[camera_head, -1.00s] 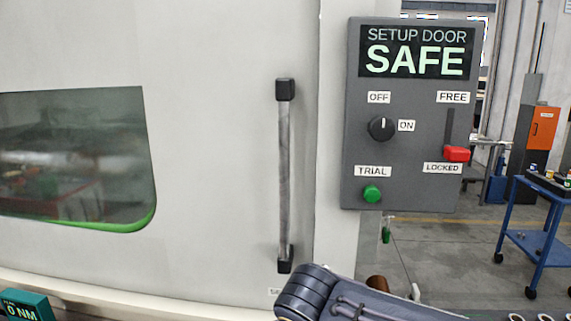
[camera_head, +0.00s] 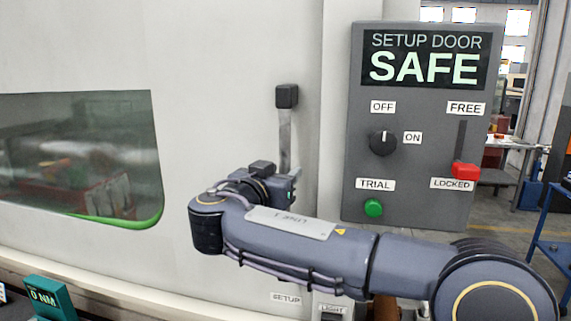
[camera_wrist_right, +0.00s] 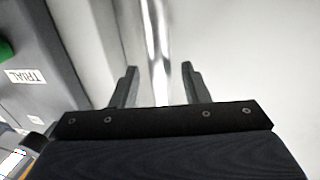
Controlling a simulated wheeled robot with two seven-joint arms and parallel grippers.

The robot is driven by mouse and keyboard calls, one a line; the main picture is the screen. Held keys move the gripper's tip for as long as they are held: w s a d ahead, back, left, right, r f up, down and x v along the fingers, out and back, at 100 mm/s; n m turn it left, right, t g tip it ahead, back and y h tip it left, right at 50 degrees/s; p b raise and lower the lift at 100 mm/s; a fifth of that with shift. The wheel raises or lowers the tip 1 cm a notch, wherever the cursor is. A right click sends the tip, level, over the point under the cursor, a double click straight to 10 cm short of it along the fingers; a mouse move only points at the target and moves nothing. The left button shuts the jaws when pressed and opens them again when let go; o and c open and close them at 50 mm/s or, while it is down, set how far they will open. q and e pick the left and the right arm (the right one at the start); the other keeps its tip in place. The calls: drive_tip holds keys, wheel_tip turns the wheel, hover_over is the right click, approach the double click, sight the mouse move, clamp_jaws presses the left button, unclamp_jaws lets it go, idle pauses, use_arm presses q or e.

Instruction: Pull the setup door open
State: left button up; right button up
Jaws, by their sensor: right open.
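The setup door (camera_head: 230,60) is a large pale panel with a dark window at left, and it looks closed. Its vertical grey bar handle (camera_head: 285,140) has a black top mount; my right arm hides the lower part. My right gripper (camera_head: 292,183) is at the handle, partly hidden by my wrist. In the right wrist view the gripper (camera_wrist_right: 159,70) is open, and the bar (camera_wrist_right: 155,35) runs between its two fingers with a gap on each side. I cannot tell how deep the bar sits. My left gripper is not in view.
A grey control panel (camera_head: 428,205) right of the door reads SETUP DOOR SAFE. Its knob (camera_head: 383,142) points up, its red lever (camera_head: 465,171) is at LOCKED, and its TRIAL button (camera_head: 373,207) is green. A teal 0 NM device (camera_head: 48,298) is at lower left.

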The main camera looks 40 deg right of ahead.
drive_tip(key=shift+x, duration=1.05)
drive_tip(key=shift+c, duration=0.3)
clamp_jaws()
